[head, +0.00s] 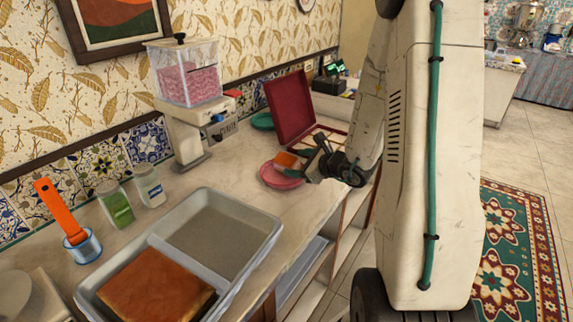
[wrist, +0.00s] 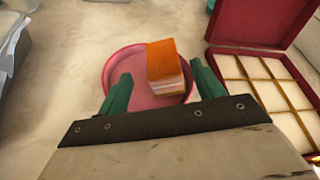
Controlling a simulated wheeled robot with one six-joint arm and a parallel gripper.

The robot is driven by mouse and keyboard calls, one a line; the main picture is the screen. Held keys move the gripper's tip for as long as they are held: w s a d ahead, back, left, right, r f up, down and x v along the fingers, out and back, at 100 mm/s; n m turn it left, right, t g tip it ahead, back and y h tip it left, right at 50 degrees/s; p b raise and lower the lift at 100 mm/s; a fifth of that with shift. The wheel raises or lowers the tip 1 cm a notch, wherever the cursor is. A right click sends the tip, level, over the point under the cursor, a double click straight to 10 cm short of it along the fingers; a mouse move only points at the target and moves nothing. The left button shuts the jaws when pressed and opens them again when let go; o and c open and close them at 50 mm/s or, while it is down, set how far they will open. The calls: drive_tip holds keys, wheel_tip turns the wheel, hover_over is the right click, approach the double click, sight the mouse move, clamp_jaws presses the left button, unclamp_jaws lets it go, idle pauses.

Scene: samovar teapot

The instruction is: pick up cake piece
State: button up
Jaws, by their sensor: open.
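The cake piece (wrist: 165,66) is a small block with an orange-brown top and pale layered sides. It sits on a pink plate (wrist: 119,66) on the counter. My gripper (wrist: 160,88) is open, with one green finger on each side of the cake piece, the right finger nearer to it. No contact with the cake shows. In the head view the cake piece (head: 286,161) and the pink plate (head: 275,180) lie at my gripper (head: 308,158), which partly covers that area.
An open red box (wrist: 245,29) with a divided tray lies right of the plate. A metal tray (head: 215,225) holding a large cake (head: 150,285) is at the front. A dispenser (head: 188,105), jars and a teal plate (head: 262,121) stand along the wall.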

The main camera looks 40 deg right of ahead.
sight(290, 161)
drive_tip(key=x, duration=0.7)
drive_tip(key=shift+d, duration=0.15)
drive_tip(key=c, duration=1.2)
drive_tip(key=shift+r, duration=0.15)
